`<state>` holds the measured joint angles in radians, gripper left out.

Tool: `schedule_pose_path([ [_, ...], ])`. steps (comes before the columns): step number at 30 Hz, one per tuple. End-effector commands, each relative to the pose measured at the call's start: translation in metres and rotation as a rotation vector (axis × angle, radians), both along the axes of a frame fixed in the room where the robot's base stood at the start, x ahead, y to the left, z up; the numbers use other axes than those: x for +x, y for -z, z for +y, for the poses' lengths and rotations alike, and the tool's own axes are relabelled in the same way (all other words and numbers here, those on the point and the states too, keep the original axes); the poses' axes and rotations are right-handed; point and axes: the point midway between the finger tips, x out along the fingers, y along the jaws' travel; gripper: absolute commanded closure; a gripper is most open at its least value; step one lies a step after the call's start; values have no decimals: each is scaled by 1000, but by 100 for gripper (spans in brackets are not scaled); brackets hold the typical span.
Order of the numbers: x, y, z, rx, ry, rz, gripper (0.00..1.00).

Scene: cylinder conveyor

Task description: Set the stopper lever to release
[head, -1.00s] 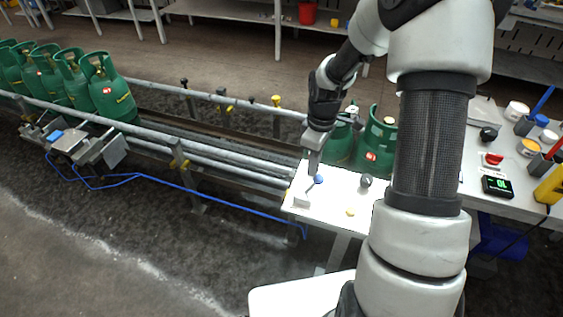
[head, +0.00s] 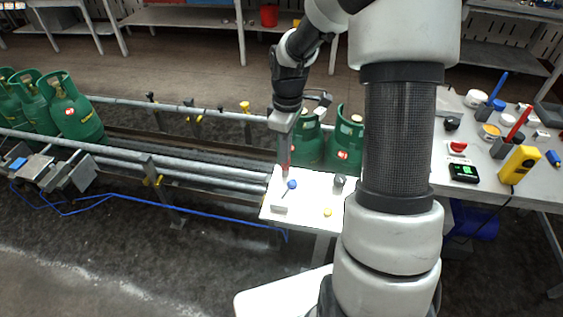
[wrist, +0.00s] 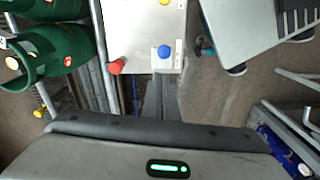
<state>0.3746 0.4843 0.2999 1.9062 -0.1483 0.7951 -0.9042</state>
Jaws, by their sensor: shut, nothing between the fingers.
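A small lever with a blue knob (head: 292,184) stands on a white block (head: 280,208) at the front left of the white panel (head: 310,200). I take it for the stopper lever. The blue knob also shows in the wrist view (wrist: 164,51), clear of the fingers. My gripper (head: 284,174) points down just behind and left of the knob, shut and empty. It looks apart from the knob, though the exact gap is hard to judge. In the wrist view the shut fingers (wrist: 161,100) are partly hidden by my gripper body. I cannot read any lever marking.
Green gas cylinders (head: 70,108) stand on the conveyor at left, with others (head: 345,140) behind the panel. A red part (wrist: 116,67) sits beside the panel edge. A black knob (head: 340,181) and a yellow button (head: 327,212) are on the panel. A grey bench (head: 480,190) stands right.

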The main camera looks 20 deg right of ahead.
Motion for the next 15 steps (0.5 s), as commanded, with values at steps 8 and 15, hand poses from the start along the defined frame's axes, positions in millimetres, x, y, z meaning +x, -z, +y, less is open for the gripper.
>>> schedule_pose_path([
  [8,-5,-40,-13,1,-1,-5,100],
  [15,-6,-46,-15,3,-3,-3,100],
])
